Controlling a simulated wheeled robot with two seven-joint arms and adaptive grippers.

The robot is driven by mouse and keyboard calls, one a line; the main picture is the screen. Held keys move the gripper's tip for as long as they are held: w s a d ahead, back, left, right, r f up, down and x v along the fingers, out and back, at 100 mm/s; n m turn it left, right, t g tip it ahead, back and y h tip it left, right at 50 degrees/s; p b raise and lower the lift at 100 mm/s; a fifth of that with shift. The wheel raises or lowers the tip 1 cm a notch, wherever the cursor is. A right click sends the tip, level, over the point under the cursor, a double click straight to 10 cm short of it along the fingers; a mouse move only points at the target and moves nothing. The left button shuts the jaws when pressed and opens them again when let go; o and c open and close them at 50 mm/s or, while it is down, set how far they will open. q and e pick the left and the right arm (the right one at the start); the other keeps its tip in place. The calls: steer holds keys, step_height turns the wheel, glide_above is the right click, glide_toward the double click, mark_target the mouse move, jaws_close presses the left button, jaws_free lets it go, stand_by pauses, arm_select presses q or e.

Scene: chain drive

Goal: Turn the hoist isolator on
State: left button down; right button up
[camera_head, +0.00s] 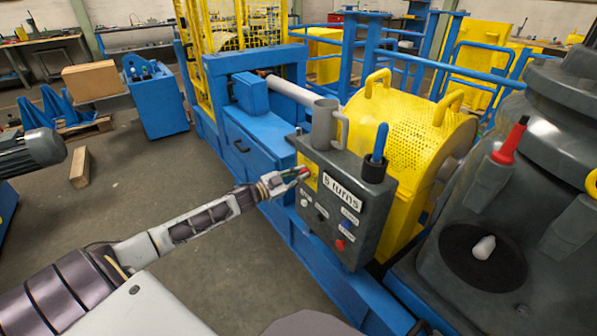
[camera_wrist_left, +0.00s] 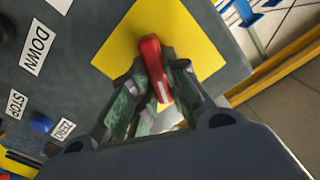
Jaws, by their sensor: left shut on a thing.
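The hoist isolator is a red handle (camera_wrist_left: 151,58) on a yellow plate (camera_wrist_left: 196,35) in the left wrist view. In the head view the yellow plate (camera_head: 309,180) shows at the left edge of the dark grey control box (camera_head: 372,215). My left gripper (camera_head: 300,173) comes in from the left and is shut on the red handle. In the wrist view its fingers (camera_wrist_left: 158,92) lie on both sides of the handle's lower part, and the upper end stays visible. The handle stands near upright in that picture, leaning slightly. My right gripper is not in view.
The box carries an "8 turns" label (camera_head: 342,194), a red button (camera_head: 340,244) and other small buttons. A blue-handled tool (camera_head: 380,141) stands in a holder on it. A yellow perforated guard (camera_head: 405,125) and blue frame (camera_head: 262,150) stand behind. Open floor lies left.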

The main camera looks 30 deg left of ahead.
arm_select(q)
steer(key=m, duration=0.4)
steer(key=m+p, duration=0.1)
steer(key=m, duration=0.3)
steer(key=m+p, duration=0.1)
steer(key=m, duration=0.3)
steer(key=shift+s+d+f+m, duration=0.1)
steer(key=shift+d+f+m, duration=0.1)
steer(key=shift+f+m, duration=0.15)
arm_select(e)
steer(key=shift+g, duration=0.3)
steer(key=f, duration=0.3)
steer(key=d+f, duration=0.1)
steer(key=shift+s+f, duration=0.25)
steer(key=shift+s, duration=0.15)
arm_select(q)
steer(key=shift+f, duration=0.1)
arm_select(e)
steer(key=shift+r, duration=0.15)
arm_select(q)
steer(key=c, duration=1.5)
jaws_free()
steer(key=shift+o, duration=0.6)
steer(key=shift+s, duration=0.1)
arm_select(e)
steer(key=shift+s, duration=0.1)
